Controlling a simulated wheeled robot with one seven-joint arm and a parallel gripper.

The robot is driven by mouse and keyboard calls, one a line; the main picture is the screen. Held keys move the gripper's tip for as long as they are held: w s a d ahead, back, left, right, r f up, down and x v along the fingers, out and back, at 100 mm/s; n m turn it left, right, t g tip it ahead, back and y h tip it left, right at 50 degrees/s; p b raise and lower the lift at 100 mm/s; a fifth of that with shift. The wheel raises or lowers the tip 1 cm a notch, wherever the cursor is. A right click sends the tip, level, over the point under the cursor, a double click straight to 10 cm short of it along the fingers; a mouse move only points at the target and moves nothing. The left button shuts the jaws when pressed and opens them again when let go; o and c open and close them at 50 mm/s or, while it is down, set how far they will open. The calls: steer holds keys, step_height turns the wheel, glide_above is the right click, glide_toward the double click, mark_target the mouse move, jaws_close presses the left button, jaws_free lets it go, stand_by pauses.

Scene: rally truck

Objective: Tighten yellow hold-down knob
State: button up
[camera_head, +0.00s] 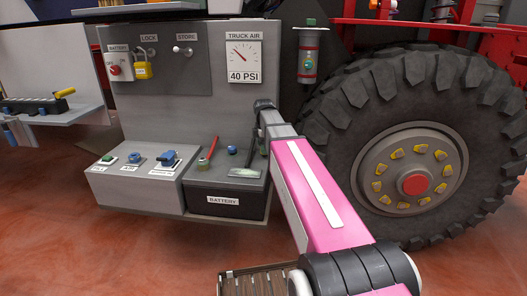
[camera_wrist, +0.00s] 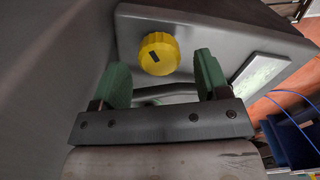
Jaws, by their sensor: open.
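The yellow hold-down knob (camera_wrist: 158,53) is round and ribbed, with a dark mark on its face. It sits on a grey bracket or surface (camera_wrist: 215,35) in the wrist view. My gripper (camera_wrist: 163,75) is open, with one green finger pad at each side of the picture's middle. The knob shows between and just beyond the pads, with a visible gap to each. In the head view my pink arm reaches to the right end of the battery (camera_head: 222,198), and the knob is hidden there.
A red-handled tool or lever (camera_head: 207,155) and a blue cap (camera_head: 232,149) stand on the battery. A grey switch box (camera_head: 135,187) is to its left. The large tyre (camera_head: 345,105) is close on the right. A pressure gauge (camera_head: 243,62) hangs above.

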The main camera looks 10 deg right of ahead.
steer(key=shift+f, duration=1.15)
steer(key=c, duration=0.9)
steer(key=shift+c, duration=0.2)
steer(key=shift+m, duration=0.3)
